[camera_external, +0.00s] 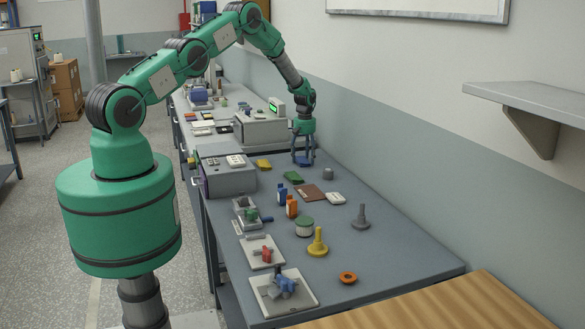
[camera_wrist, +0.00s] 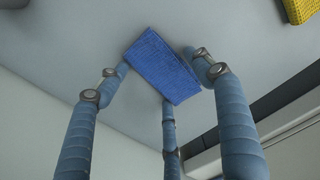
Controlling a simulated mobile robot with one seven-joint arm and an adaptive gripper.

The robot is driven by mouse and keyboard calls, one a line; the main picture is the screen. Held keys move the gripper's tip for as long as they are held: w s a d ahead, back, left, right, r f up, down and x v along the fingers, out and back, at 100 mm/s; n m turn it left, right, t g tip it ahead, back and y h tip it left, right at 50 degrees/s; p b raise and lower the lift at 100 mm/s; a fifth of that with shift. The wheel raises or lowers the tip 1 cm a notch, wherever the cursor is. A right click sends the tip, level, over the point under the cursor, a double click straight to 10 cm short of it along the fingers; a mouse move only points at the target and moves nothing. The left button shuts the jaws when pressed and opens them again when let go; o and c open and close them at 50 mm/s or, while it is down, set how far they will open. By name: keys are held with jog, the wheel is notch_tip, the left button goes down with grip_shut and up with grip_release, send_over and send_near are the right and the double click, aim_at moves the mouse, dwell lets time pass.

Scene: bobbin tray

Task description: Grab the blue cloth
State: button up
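The blue cloth (camera_external: 305,161) lies on the grey workbench, directly below my gripper (camera_external: 303,151), near the wall side. In the wrist view the blue cloth (camera_wrist: 163,62) is a folded, textured rectangle between my three fingers (camera_wrist: 158,74). One fingertip is at its left edge, one at its right and one at its lower corner. The fingers are spread around the cloth, with its width between them. I cannot tell whether the tips touch it. The cloth looks flat on the bench, not lifted.
A yellow cloth (camera_external: 263,164) lies to the left and a green one (camera_external: 293,177) in front. Blue (camera_external: 282,196) and orange (camera_external: 292,206) bottles stand nearer the camera. A grey box (camera_external: 226,178) is left, and a machine with a green display (camera_external: 261,128) is behind.

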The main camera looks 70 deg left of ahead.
aim_at(304, 158)
jog(key=c, duration=0.4)
jog(key=shift+r, duration=0.1)
jog(key=shift+r, duration=1.05)
jog(key=shift+s+d+r, duration=0.15)
jog(key=shift+s+r, duration=0.1)
jog(key=shift+r, duration=0.45)
jog(key=s+d, duration=0.2)
jog(key=s, duration=0.2)
jog(key=s+d+r+b, duration=0.1)
jog(key=s+d, duration=0.2)
jog(key=s, duration=0.1)
jog(key=s+d, duration=0.3)
jog(key=s, duration=0.2)
jog(key=shift+r, duration=0.2)
